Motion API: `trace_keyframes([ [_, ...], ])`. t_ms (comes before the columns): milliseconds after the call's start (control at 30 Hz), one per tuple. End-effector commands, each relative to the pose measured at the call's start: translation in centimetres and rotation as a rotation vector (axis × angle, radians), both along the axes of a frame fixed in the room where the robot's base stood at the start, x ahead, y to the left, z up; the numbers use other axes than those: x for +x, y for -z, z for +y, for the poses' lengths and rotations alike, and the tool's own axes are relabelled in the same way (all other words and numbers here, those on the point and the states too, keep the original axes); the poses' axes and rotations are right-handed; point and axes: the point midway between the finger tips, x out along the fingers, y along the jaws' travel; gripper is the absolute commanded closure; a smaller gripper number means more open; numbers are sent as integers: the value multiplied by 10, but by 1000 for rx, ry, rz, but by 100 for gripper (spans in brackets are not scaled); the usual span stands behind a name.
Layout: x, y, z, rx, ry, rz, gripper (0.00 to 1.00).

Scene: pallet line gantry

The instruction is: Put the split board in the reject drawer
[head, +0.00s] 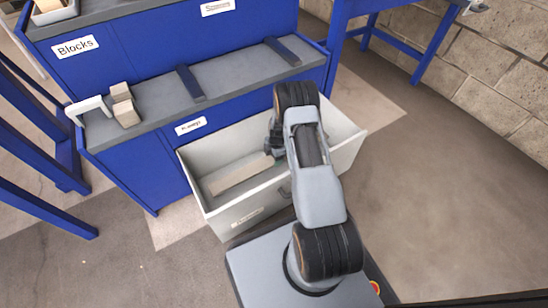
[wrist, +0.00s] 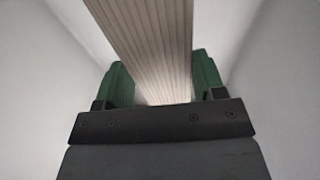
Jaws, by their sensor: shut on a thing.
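The board (head: 240,174) is pale wood and lies low inside the open reject drawer (head: 232,217), a light grey box pulled out of the blue cabinet. In the wrist view the board (wrist: 150,45) runs up and away between the green fingers of my gripper (wrist: 163,88), which is shut on it. The drawer's pale walls (wrist: 30,60) show on both sides. In the head view my arm hides the board's right end and most of my gripper (head: 272,150). A split in the board does not show clearly. I cannot tell whether the board touches the drawer floor.
Above the drawer is a grey shelf (head: 235,88) with two dark strips, wooden blocks (head: 124,104) and a white bracket (head: 90,108). A blue frame (head: 60,150) stands at left. The floor at right (head: 440,200) is clear up to a block wall.

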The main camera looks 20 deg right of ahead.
Motion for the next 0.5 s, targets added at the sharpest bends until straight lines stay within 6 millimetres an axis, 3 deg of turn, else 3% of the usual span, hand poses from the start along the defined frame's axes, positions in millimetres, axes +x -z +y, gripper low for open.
trace_keyframes([
  [500,0,12,0,0,0,0,68],
])
